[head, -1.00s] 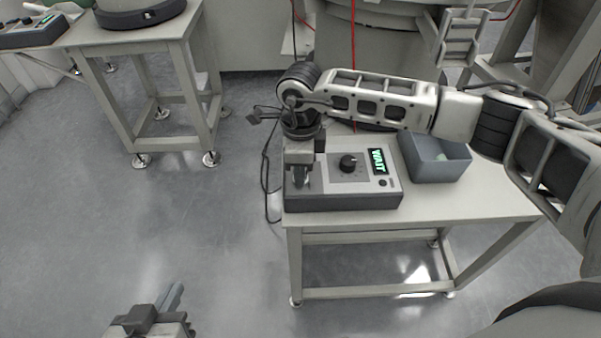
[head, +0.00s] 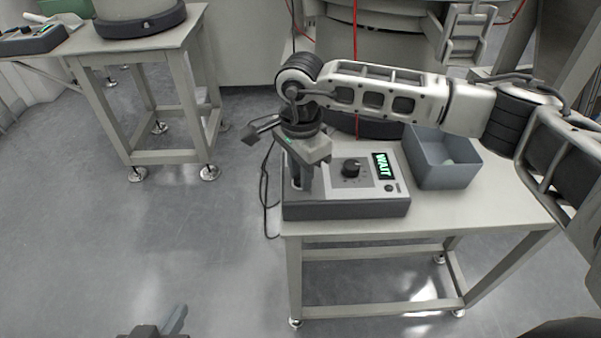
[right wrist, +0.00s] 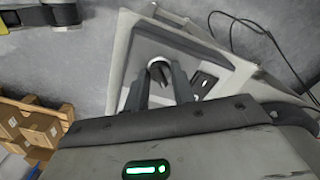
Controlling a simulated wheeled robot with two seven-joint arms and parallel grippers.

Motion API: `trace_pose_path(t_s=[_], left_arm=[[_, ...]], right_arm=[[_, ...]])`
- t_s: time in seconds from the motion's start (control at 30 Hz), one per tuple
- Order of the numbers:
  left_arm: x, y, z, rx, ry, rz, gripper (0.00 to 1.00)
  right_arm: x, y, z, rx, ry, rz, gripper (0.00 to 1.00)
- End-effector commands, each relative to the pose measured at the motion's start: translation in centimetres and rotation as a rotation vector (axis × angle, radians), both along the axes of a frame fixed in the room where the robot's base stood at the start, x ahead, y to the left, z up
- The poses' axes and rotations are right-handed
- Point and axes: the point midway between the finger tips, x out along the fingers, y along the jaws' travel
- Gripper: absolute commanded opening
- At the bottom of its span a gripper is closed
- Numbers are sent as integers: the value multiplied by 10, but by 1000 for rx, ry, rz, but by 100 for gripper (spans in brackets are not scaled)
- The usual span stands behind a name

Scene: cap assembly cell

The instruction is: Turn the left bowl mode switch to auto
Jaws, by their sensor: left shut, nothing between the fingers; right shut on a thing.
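A control box (head: 345,208) with a dark base and grey top stands on the near left part of the table. Its top carries a round black knob (head: 352,168) and a display (head: 384,167) reading WAIT in green. My right gripper (head: 302,186) reaches down onto the left end of the box, turned at an angle. In the right wrist view its fingers (right wrist: 160,84) are shut on a small dark switch knob (right wrist: 157,70). The switch's pointer and markings cannot be read, and the gripper hides it in the head view. My left gripper (head: 165,325) is shut and empty, low over the floor.
A blue-grey bin (head: 442,175) stands right of the box on the table (head: 480,212). A large round machine rises behind. Cables hang at the table's left edge. Another table (head: 130,50) with similar equipment stands at the far left. The floor between is clear.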

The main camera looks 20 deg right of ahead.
Motion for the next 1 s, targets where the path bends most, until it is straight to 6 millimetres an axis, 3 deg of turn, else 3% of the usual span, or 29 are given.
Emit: trace_pose_path(t_s=[0.5,0.53,0.6,0.87,1.0], left_arm=[[2,0,0,-1,-3,0,0],[2,0,0,-1,-3,0,0],[2,0,0,-1,-4,1,0],[2,1,1,-2,-3,3,0],[2,0,2,-4,-4,6,0]], right_arm=[[0,0,1,2,-2,18,2],[0,0,1,2,-2,18,33],[0,0,1,2,-2,18,47],[0,0,1,1,-1,17,47],[1,0,11,2,-2,17,47]])
